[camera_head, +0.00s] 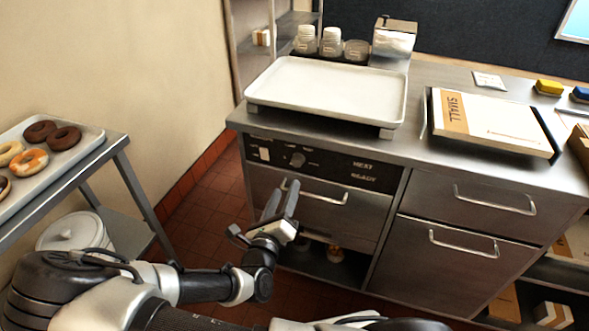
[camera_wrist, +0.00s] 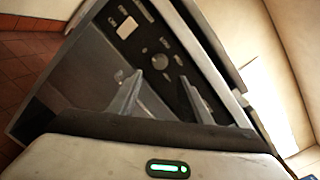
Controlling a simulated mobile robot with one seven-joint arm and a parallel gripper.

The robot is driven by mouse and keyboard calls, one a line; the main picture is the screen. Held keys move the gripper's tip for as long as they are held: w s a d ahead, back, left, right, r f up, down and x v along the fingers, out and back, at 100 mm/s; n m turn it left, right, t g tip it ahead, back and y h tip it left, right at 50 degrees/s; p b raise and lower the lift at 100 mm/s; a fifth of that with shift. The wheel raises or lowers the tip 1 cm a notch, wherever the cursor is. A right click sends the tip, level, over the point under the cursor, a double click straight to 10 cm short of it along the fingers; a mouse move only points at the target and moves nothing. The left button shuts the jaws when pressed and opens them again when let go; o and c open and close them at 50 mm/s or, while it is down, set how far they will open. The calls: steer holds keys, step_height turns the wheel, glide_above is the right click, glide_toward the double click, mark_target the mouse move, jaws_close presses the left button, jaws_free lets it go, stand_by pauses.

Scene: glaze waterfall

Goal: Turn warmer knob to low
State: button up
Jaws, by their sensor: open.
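The warmer knob (camera_head: 297,160) is a round grey dial on the black control panel (camera_head: 345,171) at the front of the steel counter. It also shows in the wrist view (camera_wrist: 160,61), ahead of my fingers. Small labels surround it, too blurred to read. A white switch (camera_head: 264,154) sits left of the knob. My gripper (camera_head: 281,197) is open and empty, below and slightly left of the knob, apart from it. Its two fingers (camera_wrist: 165,100) point toward the panel in the wrist view.
A drawer handle (camera_head: 318,193) sticks out just below the panel, close to my gripper. A white tray (camera_head: 327,92) stands on the counter above. A rack with a doughnut tray (camera_head: 88,143) stands at the left. Tiled floor is free between rack and counter.

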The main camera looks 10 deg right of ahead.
mark_target(296, 163)
steer(key=b+x, duration=0.1)
steer(key=x, duration=1)
steer(key=shift+w+b, duration=0.1)
steer(key=shift+b, duration=0.25)
steer(key=c, duration=1.1)
